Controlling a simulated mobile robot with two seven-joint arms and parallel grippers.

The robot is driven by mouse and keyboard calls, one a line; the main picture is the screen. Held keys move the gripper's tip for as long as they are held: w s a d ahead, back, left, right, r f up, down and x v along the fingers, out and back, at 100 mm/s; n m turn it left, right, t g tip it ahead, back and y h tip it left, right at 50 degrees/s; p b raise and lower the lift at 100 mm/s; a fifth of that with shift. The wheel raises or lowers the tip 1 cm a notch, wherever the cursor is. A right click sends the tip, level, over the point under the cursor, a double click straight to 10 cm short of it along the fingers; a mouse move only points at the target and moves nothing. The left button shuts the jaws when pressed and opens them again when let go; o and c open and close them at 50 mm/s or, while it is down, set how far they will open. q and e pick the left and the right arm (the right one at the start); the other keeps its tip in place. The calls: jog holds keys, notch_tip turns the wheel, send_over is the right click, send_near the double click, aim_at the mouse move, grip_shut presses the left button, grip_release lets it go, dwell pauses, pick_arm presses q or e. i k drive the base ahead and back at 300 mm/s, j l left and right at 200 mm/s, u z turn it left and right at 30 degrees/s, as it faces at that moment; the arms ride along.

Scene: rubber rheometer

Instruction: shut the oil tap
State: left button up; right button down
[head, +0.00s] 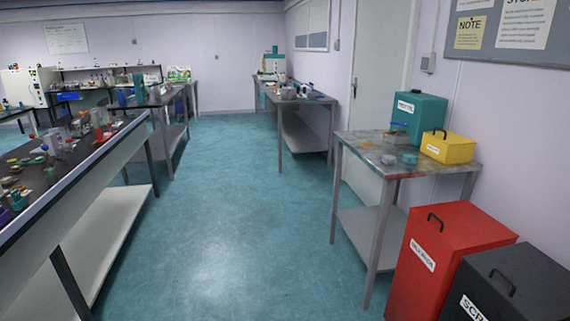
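A teal box-shaped container (425,112) with a white label stands at the back of the metal table on the right. A small blue part (399,125), which looks like a tap lever, sticks out to the left from its front. It is too small to tell whether the tap is open or shut. A small teal cup-like piece (409,158) and a grey piece (389,159) lie on the table below it. Neither of my grippers is in view.
A yellow box (447,147) stands on the right of the metal table (352,139). A red bin (440,265) and a black bin (520,285) stand in front of it. A long cluttered bench (100,170) runs along the left. The floor (225,220) between is clear.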

aim_at(391, 123)
jog(key=i+u, duration=0.2)
jog(key=i, duration=1.1)
jog(key=i+j+z, duration=0.2)
jog(key=i, duration=0.45)
jog(key=i+z, duration=0.25)
jog(key=i, duration=0.35)
jog(key=i+j+z, duration=0.9)
jog(key=i, duration=0.15)
